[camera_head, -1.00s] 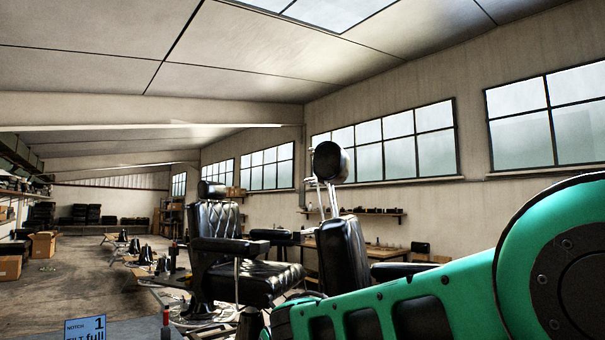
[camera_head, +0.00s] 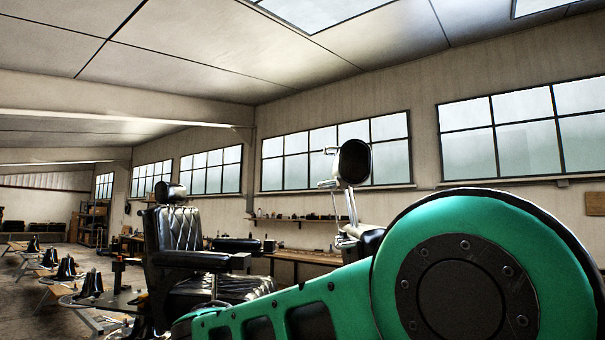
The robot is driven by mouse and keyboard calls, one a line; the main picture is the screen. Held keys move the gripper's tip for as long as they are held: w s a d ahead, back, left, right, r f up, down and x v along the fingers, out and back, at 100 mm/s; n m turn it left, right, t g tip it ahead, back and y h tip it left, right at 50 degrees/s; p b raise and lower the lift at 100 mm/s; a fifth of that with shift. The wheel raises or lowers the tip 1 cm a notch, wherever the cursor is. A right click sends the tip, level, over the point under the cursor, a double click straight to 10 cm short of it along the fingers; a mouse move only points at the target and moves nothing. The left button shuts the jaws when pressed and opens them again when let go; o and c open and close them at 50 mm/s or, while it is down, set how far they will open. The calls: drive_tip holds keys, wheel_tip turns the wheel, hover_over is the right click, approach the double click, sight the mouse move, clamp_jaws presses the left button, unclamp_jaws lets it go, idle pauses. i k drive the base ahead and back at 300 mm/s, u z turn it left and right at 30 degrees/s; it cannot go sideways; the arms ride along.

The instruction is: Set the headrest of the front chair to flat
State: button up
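The front chair (camera_head: 370,240) is the nearer black barber chair, right of centre. My green arm hides most of it. Its round black headrest (camera_head: 354,162) stands upright on metal posts above the backrest top, tilted slightly. A silver lever or bracket shows at the left of the headrest posts. A second black barber chair (camera_head: 176,235) with a quilted backrest stands further back at left, with its own headrest (camera_head: 170,192) on top. My gripper is out of view; only my green arm links show across the lower right.
A wooden workbench (camera_head: 304,257) and a shelf with small items (camera_head: 290,219) run along the right wall under the windows. Low stands with dark parts (camera_head: 66,270) line the left floor. Open floor shows at the far left.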

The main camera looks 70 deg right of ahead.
sight(353, 164)
drive_tip(key=i, duration=1.3)
drive_tip(key=z, duration=2)
drive_tip(key=k, duration=0.1)
drive_tip(key=u, duration=0.05)
